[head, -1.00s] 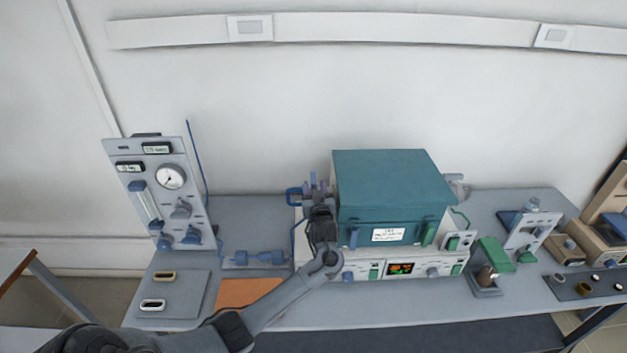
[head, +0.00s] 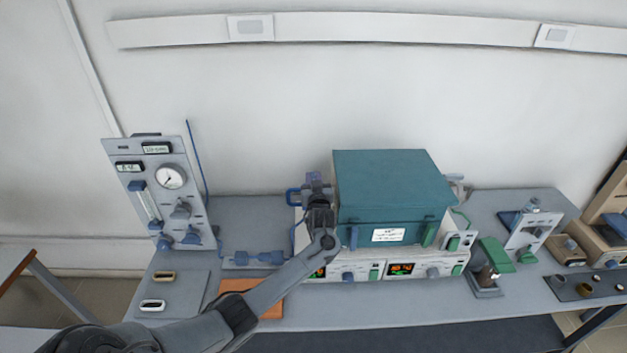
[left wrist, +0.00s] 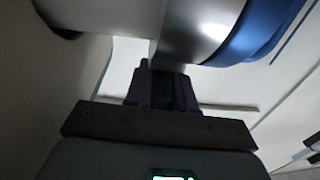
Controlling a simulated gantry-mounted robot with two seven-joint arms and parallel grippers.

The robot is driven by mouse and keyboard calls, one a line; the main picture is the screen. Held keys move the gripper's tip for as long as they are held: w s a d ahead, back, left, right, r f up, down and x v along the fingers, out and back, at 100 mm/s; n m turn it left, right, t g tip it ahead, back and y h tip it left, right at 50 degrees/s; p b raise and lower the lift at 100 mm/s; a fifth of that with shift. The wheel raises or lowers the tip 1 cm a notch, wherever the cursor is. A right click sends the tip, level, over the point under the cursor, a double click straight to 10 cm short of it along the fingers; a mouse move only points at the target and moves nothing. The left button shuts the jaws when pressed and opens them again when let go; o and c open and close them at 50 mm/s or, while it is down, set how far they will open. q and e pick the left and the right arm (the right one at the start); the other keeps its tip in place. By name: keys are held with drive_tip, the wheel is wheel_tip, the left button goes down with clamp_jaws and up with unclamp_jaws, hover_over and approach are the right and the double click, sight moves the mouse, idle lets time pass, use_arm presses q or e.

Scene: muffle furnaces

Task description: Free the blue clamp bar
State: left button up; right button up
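The teal furnace block (head: 390,180) stands at the middle of the bench. A short blue upright bar (head: 353,237) is on its front left, and a blue loop-shaped part (head: 293,197) sticks out at its left side. I cannot tell which of these is the clamp bar. My left gripper (head: 318,193) is at the furnace's left side, just right of the blue loop. In the left wrist view its dark fingers (left wrist: 163,88) point at a shiny metal cylinder (left wrist: 205,30) with a blue collar (left wrist: 262,32). Contact and finger gap are unclear. My right gripper is out of view.
A gauge panel (head: 160,190) stands at the left, with a blue valve fitting (head: 258,258) on the bench. An orange mat (head: 270,310) lies in front. Lit control panels (head: 401,269) run below the furnace. A green-flapped stand (head: 495,252) is at the right.

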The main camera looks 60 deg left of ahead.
use_arm(q)
clamp_jaws()
drive_tip(key=shift+m+t+h+p, duration=0.4)
drive_tip(key=shift+m+t+p, duration=0.1)
drive_tip(key=shift+t+p, duration=0.15)
drive_tip(key=shift+t, duration=0.25)
drive_tip(key=o, duration=0.7)
unclamp_jaws()
drive_tip(key=shift+s+d, duration=0.25)
drive_tip(key=shift+d, duration=0.25)
drive_tip(key=v, duration=0.9)
drive_tip(key=shift+s+d, duration=0.2)
drive_tip(key=shift+d, duration=0.1)
